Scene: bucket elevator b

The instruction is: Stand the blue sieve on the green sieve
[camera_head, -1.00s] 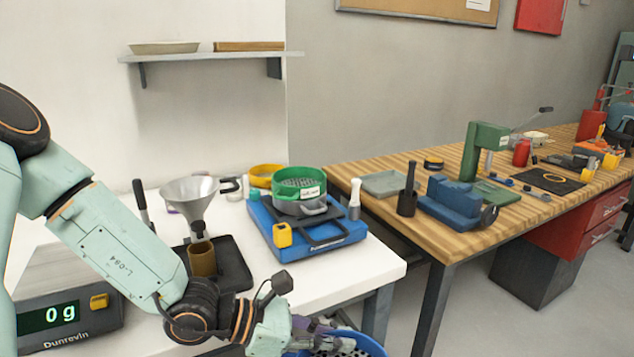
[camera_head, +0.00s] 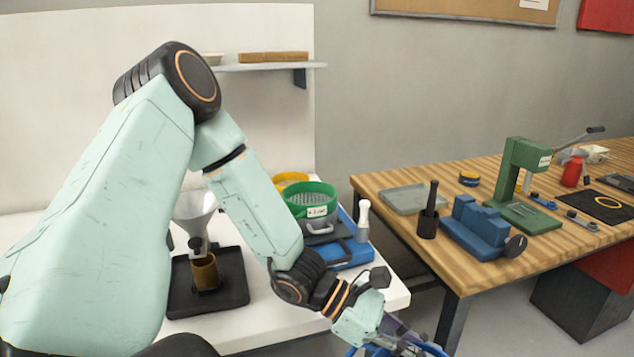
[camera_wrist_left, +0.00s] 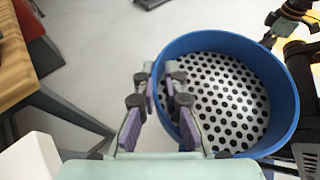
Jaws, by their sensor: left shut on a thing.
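My left gripper (camera_head: 398,343) is low at the bottom edge of the head view, in front of the white bench. It is shut on the rim of the blue sieve (camera_wrist_left: 208,41), a round blue ring with a perforated pale bottom. The blue sieve also shows in part in the head view (camera_head: 430,348), cut off by the frame. The green sieve (camera_head: 293,208), with a white label, sits on a blue machine (camera_head: 356,254) on the bench, partly hidden behind my left arm.
A metal funnel (camera_head: 194,213) and a brown cup (camera_head: 204,272) on a dark tray (camera_head: 236,290) stand near my arm. A white bottle (camera_head: 363,222) is right of the green sieve, and a yellow ring (camera_head: 291,178) behind it. A wooden bench (camera_head: 400,232) stands right, across a gap.

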